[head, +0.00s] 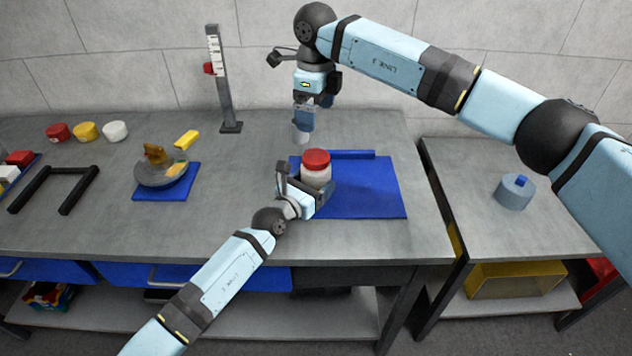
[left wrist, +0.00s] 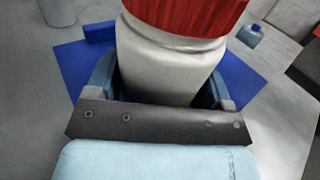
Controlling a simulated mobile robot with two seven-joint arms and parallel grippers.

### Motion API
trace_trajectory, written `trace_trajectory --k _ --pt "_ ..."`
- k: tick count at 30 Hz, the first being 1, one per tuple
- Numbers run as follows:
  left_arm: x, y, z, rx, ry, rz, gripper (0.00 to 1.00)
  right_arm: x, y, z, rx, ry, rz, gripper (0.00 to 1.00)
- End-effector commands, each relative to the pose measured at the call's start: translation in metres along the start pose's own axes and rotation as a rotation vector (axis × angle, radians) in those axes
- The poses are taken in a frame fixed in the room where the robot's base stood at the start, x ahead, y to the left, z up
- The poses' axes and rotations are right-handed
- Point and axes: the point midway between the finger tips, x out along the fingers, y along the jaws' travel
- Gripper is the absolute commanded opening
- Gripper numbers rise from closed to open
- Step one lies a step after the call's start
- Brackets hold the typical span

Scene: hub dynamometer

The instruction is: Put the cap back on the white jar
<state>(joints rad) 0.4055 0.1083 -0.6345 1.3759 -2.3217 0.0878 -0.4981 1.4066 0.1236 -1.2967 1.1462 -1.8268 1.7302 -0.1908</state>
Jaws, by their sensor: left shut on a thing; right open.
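The white jar (head: 316,176) stands at the left part of the blue mat (head: 372,195). The red cap (head: 316,158) sits on top of it and looks level; whether it is screwed tight I cannot tell. My left gripper (head: 312,192) is shut around the jar's body. The left wrist view shows the jar (left wrist: 165,70) between the fingers, with the cap (left wrist: 185,12) above, cut off by the frame. My right gripper (head: 303,122) is open, pointing down behind the jar and apart from the cap.
A pale grey cylinder (head: 300,137) stands under my right gripper. A gauge post (head: 224,90) rises behind. A round dish (head: 160,172) is on a small blue mat at left. The mat's right side is clear.

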Motion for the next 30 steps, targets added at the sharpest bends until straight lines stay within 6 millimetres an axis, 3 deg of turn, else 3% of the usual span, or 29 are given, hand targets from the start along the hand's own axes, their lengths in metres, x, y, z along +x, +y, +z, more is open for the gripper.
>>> trace_trajectory --k 9,10,13,23,30 --pt "0.000 0.000 0.000 0.000 0.000 0.000 0.09 -0.004 0.000 0.000 0.000 0.000 0.000 0.94" --pt "0.000 0.000 0.000 0.000 0.000 -0.001 0.77 -0.004 0.000 0.000 0.000 0.000 0.000 0.94" --pt "0.000 0.000 0.000 0.000 0.000 0.000 1.00 -0.003 0.000 0.000 0.000 0.000 0.000 0.94" --pt "-0.007 0.000 -0.001 -0.001 0.001 0.000 1.00 -0.005 0.000 0.000 0.000 0.000 0.000 0.94" --pt "-0.053 0.000 0.000 -0.002 0.003 0.000 1.00 -0.012 0.000 0.000 0.000 0.000 0.000 0.94"
